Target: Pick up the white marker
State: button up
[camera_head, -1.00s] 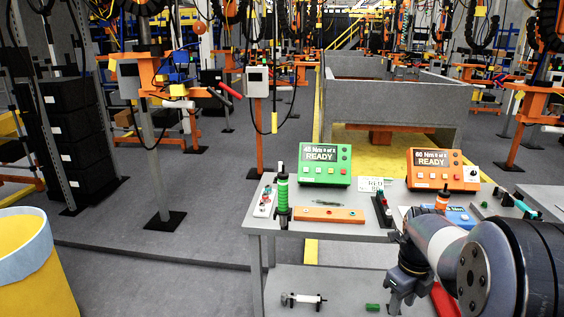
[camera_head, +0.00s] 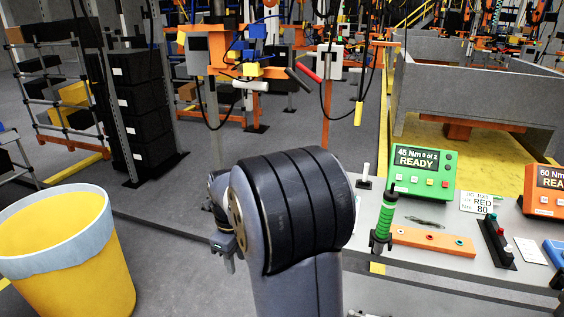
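I cannot pick out a white marker with certainty. A small white upright piece (camera_head: 366,171) stands at the left back edge of the grey table, behind the green-handled tool; it is too small to identify. My gripper (camera_head: 229,262) hangs over the floor left of the table, fingers pointing down. It is partly hidden behind my large dark arm joint, and the gap between its fingers is unclear. No object shows clearly in it.
A yellow bin (camera_head: 85,265) stands at left. The table holds a green READY controller (camera_head: 419,172), a green-handled tool (camera_head: 385,218), an orange block (camera_head: 432,240) and an orange controller (camera_head: 545,192). A grey-walled enclosure (camera_head: 480,95) stands behind. Open floor lies between bin and table.

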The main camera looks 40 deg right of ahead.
aim_at(367, 167)
jog(key=i+j, duration=0.1)
jog(key=i, duration=0.45)
jog(key=i+j, duration=0.15)
jog(key=i, duration=0.35)
jog(key=i+j, duration=0.1)
jog(key=i, duration=0.45)
jog(key=i+l+z, duration=0.1)
jog(key=i+z, duration=0.15)
jog(key=z, duration=0.2)
jog(key=i+z, duration=0.25)
jog(key=z, duration=0.2)
jog(key=i+z, duration=0.25)
jog(key=z, duration=0.2)
jog(key=i+j+z, duration=0.15)
jog(key=z, duration=0.3)
jog(key=i+l+z, duration=0.15)
jog(key=i+z, duration=0.25)
jog(key=i+l+z, duration=0.1)
jog(key=z, duration=0.25)
jog(key=i+z, duration=0.4)
jog(key=i+j+z, duration=0.15)
jog(key=i+z, duration=0.25)
